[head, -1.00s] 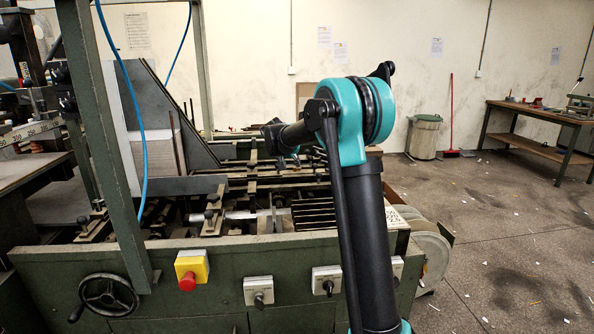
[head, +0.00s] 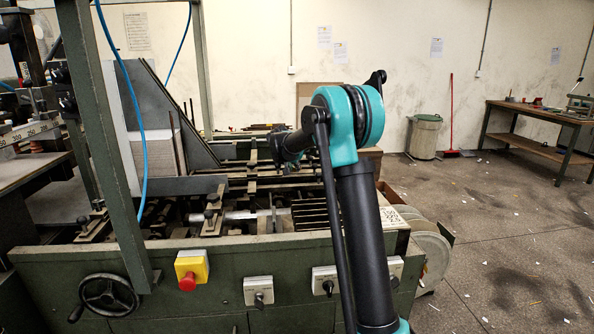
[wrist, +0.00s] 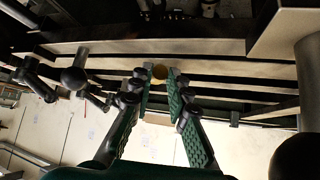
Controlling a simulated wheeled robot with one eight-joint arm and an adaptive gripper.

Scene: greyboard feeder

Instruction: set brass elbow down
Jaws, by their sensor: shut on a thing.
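The brass elbow (wrist: 159,72) shows in the wrist view as a small round yellow-brown end between the fingertips of my gripper (wrist: 160,86). My gripper is shut on it. Most of the elbow is hidden, so its full shape and tilt cannot be told. Long metal bars of the machine lie behind the fingertips in the wrist view. Whether the elbow touches them cannot be told. In the head view my arm reaches over the machine (head: 190,262), and I cannot make out the elbow there.
Ball-headed knobs (wrist: 73,78) and levers stand left of my fingers in the wrist view. In the head view a green upright post (head: 107,150) and a slanted grey plate (head: 190,140) rise at the left. A wooden bench (head: 530,112) is far right.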

